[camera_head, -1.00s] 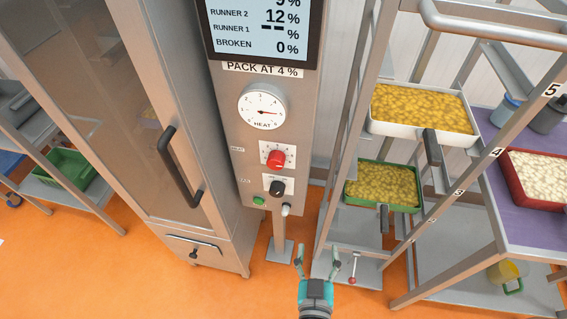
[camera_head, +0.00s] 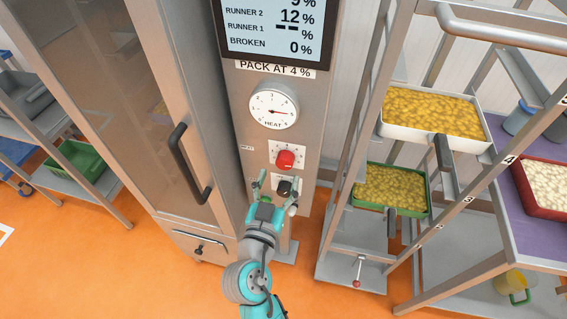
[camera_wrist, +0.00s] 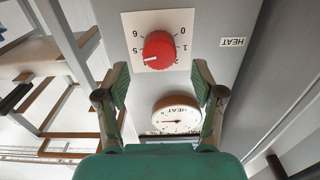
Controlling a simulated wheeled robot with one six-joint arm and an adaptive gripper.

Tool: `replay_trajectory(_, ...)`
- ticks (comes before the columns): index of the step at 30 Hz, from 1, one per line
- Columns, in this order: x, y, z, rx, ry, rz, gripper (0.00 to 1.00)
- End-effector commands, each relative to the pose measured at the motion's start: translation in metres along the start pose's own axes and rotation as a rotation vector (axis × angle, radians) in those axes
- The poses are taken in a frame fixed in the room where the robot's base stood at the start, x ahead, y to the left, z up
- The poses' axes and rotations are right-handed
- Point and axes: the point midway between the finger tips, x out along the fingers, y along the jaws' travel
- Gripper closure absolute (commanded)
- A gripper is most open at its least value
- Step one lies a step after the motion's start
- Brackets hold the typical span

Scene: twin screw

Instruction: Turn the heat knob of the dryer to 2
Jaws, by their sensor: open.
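The red heat knob (camera_head: 285,159) sits on a white plate on the dryer's grey front, below the round heat gauge (camera_head: 273,108). My gripper (camera_head: 277,180) is open, just below the red knob in the head view. In the wrist view its fingers (camera_wrist: 160,80) are spread wide, with the knob ahead between their lines, apart from both.
A black knob (camera_head: 285,187) sits below the red one, partly behind my gripper. The dryer door handle (camera_head: 189,165) sticks out at left. A metal rack holds a white tray (camera_head: 486,148) and a green tray (camera_head: 392,207) at right.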

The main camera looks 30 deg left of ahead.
Motion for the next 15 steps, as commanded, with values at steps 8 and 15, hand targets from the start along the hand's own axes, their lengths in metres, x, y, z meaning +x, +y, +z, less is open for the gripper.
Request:
replay_trajectory(8, 0.041, 0.0, 0.0, -0.001, 0.0, 0.001, 0.32)
replay_trajectory(15, 0.052, 0.0, 0.0, -0.001, -0.001, -0.001, 0.32)
